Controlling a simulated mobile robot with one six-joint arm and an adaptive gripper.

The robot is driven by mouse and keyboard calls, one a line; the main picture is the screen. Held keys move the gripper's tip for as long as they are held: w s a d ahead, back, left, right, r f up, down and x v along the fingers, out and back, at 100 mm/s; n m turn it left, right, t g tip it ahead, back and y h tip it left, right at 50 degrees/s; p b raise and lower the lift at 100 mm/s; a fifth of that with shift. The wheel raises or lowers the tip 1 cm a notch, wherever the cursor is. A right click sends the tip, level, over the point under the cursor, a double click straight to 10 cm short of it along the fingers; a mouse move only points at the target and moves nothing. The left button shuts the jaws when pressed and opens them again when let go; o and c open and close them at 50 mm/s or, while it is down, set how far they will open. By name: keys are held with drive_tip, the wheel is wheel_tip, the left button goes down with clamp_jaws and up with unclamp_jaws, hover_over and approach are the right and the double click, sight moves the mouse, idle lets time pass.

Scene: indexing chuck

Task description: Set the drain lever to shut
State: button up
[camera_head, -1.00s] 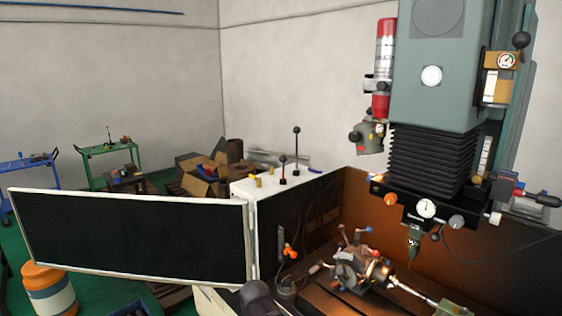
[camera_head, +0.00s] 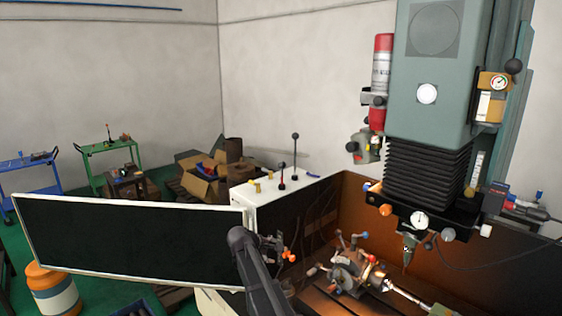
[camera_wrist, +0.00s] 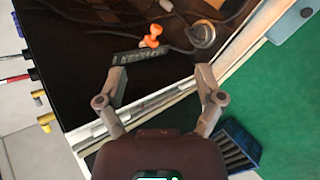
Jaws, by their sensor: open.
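An orange-handled lever (camera_head: 290,254) is on the dark inner side of the machine's left wall. In the wrist view the same orange handle (camera_wrist: 151,36) shows beyond the fingertips, beside a dark plate with lettering (camera_wrist: 140,56) that I cannot read clearly. I take this to be the drain lever; its setting cannot be told. My gripper (camera_wrist: 161,72) is open and empty, its fingers spread apart below the handle in the picture and not visibly touching it. In the head view my dark arm (camera_head: 258,275) reaches up just left of the lever.
A white-framed dark panel (camera_head: 130,240) stands left of the arm. A chuck with coloured handles (camera_head: 350,272) sits on the machine table at right. Cables (camera_wrist: 190,22) lie near the orange handle.

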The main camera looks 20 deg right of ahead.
drive_tip(key=w+d+r+n+t+h+p, duration=0.1)
drive_tip(key=w+d+r+n+h, duration=0.15)
drive_tip(key=w+r, duration=0.3)
drive_tip(key=w+d+r+n+t+h+p, duration=0.1)
drive_tip(key=w+r+n+p, duration=0.2)
drive_tip(key=w, duration=0.4)
drive_tip(key=n+t+h+p, duration=0.1)
drive_tip(key=n+t+h, duration=0.25)
drive_tip(key=n, duration=0.45)
approach(280, 167)
drive_tip(key=v, duration=0.2)
drive_tip(key=shift+s+r+m+y, duration=0.15)
drive_tip(key=shift+r+m+y, duration=0.1)
drive_tip(key=shift+r+y, duration=0.05)
drive_tip(key=shift+d, duration=0.1)
drive_tip(key=x, duration=1.3)
drive_tip(key=shift+w+d, duration=0.15)
drive_tip(key=shift+w, duration=0.15)
